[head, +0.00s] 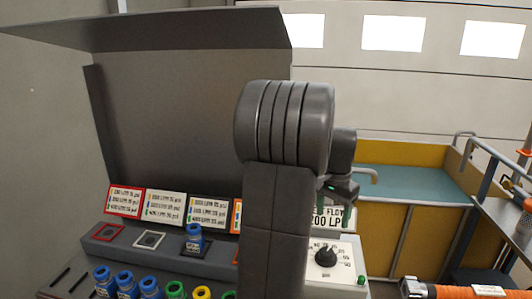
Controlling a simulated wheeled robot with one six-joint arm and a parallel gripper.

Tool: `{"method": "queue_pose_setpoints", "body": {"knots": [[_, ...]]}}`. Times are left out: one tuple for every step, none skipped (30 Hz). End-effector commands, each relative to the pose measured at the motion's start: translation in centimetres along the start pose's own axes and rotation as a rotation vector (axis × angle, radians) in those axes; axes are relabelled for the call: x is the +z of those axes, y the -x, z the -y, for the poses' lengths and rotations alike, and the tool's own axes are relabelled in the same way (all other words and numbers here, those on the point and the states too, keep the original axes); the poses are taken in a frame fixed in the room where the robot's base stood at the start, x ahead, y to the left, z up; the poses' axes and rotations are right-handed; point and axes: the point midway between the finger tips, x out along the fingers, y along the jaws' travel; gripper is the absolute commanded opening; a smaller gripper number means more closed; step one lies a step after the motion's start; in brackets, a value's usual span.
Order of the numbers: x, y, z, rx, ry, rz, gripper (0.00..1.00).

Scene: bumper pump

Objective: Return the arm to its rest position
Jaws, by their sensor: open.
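My arm stands upright in the middle of the head view, its thick ribbed joint in front of the bench. My gripper (341,190) shows only in part, just right of the arm's upright link, above the dial panel (345,262).
A hooded bench holds a row of label cards (164,207), a blue fitting (194,238) on a square pad, and several blue, green and yellow fittings in front. A yellow-sided cart (400,230) and an orange cylinder (460,291) are at right.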

Motion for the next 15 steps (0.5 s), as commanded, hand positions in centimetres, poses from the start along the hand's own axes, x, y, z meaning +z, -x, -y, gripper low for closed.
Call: {"method": "queue_pose_setpoints", "body": {"knots": [[0.1,-0.8,0.0,0.002,0.000,0.004,0.63],[0.1,-1.3,-0.1,0.003,0.000,0.005,0.63],[0.1,-2.0,-0.1,0.002,0.000,0.004,0.63],[0.1,-2.5,-0.1,0.003,0.000,0.005,0.63],[0.1,-3.1,-0.1,0.003,0.000,0.005,0.63],[0.1,-4.0,-0.1,0.003,0.000,0.006,0.63],[0.1,-4.6,0.0,0.003,0.000,0.005,0.63],[0.1,-5.2,-0.1,0.003,0.000,0.006,0.63],[0.1,-6.0,-0.1,0.003,0.000,0.006,0.63],[0.1,-6.6,-0.1,0.003,0.000,0.006,0.63],[0.1,-7.2,-0.1,0.003,0.000,0.006,0.63],[0.1,-7.9,-0.1,0.003,0.000,0.005,0.63],[0.1,-8.5,-0.1,0.003,0.000,0.006,0.63],[0.1,-9.0,-0.1,0.003,0.000,0.005,0.63],[0.1,-9.7,-0.1,0.003,0.000,0.006,0.63]]}}
